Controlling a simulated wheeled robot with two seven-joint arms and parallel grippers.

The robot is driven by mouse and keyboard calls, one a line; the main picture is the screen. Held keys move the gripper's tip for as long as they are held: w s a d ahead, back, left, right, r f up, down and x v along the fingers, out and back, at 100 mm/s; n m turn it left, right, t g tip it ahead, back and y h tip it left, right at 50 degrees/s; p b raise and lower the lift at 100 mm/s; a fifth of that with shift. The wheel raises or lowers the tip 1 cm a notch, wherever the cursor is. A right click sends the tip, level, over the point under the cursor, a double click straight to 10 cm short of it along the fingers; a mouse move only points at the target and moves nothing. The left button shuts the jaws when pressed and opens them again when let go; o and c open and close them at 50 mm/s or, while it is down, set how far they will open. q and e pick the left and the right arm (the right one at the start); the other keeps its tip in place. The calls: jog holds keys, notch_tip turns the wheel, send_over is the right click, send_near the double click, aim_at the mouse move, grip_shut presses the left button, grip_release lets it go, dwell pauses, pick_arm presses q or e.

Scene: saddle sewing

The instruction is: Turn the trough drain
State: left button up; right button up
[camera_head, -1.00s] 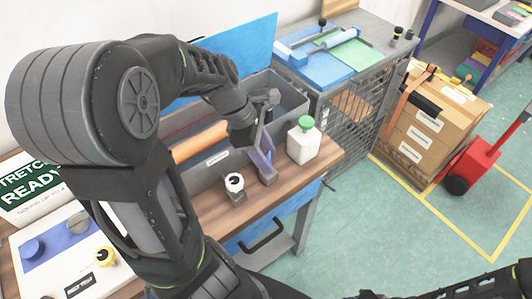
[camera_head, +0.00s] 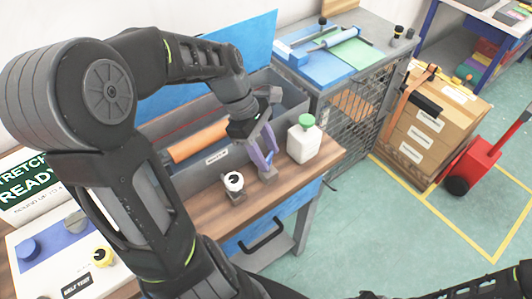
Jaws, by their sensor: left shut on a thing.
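The grey trough (camera_head: 290,97) stands along the back of the wooden bench, with an orange roll (camera_head: 198,142) in it. In front of it, a purple upright part (camera_head: 268,140) that looks like the drain's handle rises from a small grey block (camera_head: 268,173). My left gripper (camera_head: 262,122) is over it from above and shut on it; the exact contact is partly hidden by the gripper's dark body. My right gripper is not visible; only dark parts of my right arm show at the bottom edge.
A white knob (camera_head: 233,182) on a grey block stands left of the purple part. A white bottle with a green cap (camera_head: 303,140) stands close on its right. A control panel (camera_head: 65,250) lies at the left.

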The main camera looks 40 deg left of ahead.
pick_arm(q)
jog(key=m+g, duration=0.1)
jog(key=m, duration=0.1)
jog(key=shift+w+d+m, duration=0.1)
jog(key=shift+m, duration=0.3)
jog(key=shift+m+g+p, duration=0.4)
jog(key=shift+m+g, duration=0.1)
jog(key=shift+m, duration=1)
jog(key=o, duration=1.4)
